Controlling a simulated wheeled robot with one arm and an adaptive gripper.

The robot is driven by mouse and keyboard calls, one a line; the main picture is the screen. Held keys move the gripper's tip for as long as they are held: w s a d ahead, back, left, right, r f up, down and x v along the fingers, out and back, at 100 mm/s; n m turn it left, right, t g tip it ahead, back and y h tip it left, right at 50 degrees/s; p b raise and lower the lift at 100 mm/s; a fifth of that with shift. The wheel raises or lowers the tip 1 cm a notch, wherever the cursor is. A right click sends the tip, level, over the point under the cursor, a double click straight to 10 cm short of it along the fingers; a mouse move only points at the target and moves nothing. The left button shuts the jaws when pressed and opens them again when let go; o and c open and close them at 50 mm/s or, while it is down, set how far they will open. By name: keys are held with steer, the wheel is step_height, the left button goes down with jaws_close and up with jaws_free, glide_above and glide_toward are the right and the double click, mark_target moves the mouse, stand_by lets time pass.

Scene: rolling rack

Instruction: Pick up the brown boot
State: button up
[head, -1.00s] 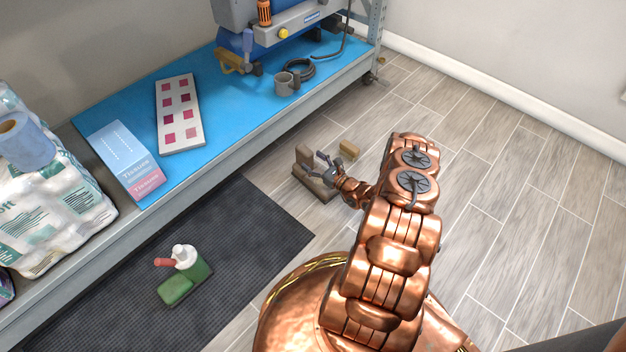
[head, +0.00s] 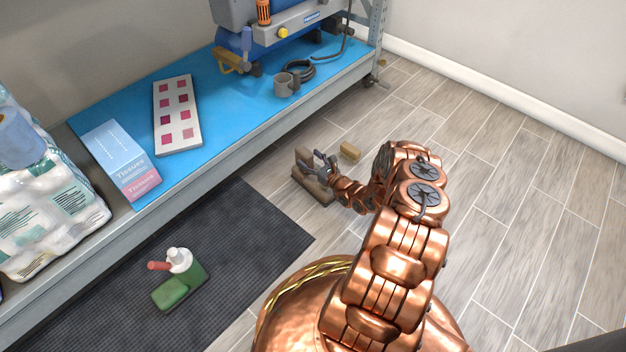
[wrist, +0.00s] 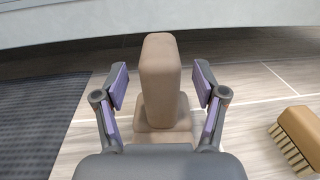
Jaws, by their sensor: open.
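The brown boot (head: 304,158) stands on the wooden floor beside the rack, partly hidden by my gripper in the head view. In the wrist view the boot (wrist: 160,85) rises upright between my fingers, with its lower part extending toward me. My gripper (wrist: 160,88) is open, with one purple-padded finger on each side of the boot's upright part. Gaps show between both fingertips and the boot. The gripper (head: 321,164) also shows low near the floor in the head view.
A brush (wrist: 298,138) lies on the floor right of the boot; it also shows in the head view (head: 350,151). The rack's lower shelf (head: 222,161) runs close behind the boot. A dark mat (head: 235,220) lies to the left. Floor at the right is clear.

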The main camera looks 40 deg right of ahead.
steer(key=shift+w+a+b, duration=0.15)
steer(key=shift+w+b, duration=0.3)
steer(key=shift+w, duration=0.75)
jaws_close()
